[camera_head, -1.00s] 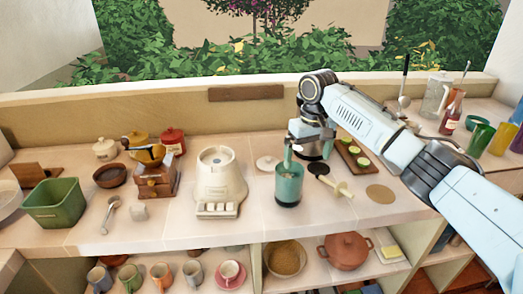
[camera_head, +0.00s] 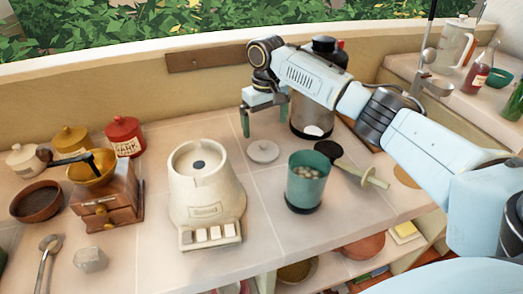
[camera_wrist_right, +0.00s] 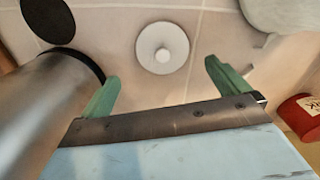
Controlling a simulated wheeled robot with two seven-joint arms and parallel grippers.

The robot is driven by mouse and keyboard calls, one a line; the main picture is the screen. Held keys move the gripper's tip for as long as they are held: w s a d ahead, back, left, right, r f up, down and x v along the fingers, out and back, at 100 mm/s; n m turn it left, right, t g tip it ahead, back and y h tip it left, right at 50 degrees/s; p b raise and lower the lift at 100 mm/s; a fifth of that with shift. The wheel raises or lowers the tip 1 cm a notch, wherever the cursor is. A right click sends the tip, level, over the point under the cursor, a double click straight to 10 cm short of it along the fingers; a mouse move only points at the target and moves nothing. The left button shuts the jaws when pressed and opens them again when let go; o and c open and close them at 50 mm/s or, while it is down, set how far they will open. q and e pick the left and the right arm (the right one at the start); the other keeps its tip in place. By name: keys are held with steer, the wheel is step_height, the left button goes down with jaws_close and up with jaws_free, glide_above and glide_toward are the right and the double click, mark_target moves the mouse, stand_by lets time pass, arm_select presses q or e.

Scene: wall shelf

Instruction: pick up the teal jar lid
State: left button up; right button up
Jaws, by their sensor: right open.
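The jar lid (camera_head: 263,151) is a pale, round disc with a small knob. It lies flat on the counter just behind and left of the open teal jar (camera_head: 307,183), which holds pale round pieces. My right gripper (camera_head: 264,120) is open and empty, fingers pointing down, just behind the lid and apart from it. In the right wrist view the lid (camera_wrist_right: 162,48) lies beyond the gap between the green fingertips (camera_wrist_right: 161,72), roughly centred between them. My left gripper is not in view.
A metal canister (camera_head: 311,117) stands close to the right of my gripper. A cream appliance (camera_head: 207,193) stands left of the lid. A dark disc (camera_head: 328,149) and a pale-handled utensil (camera_head: 362,175) lie right of it. A wooden grinder (camera_head: 108,200) is farther left.

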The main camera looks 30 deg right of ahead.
mark_target(263, 144)
step_height(263, 144, down, 3)
steer(key=shift+r, duration=0.15)
steer(key=shift+w+f, duration=0.1)
steer(key=shift+f, duration=0.15)
step_height(263, 144, down, 4)
steer(key=shift+w+a+f+b, duration=0.15)
steer(key=shift+b, duration=0.35)
steer(key=shift+f, duration=0.4)
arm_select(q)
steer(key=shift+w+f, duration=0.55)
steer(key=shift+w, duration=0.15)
arm_select(e)
steer(key=c, duration=0.8)
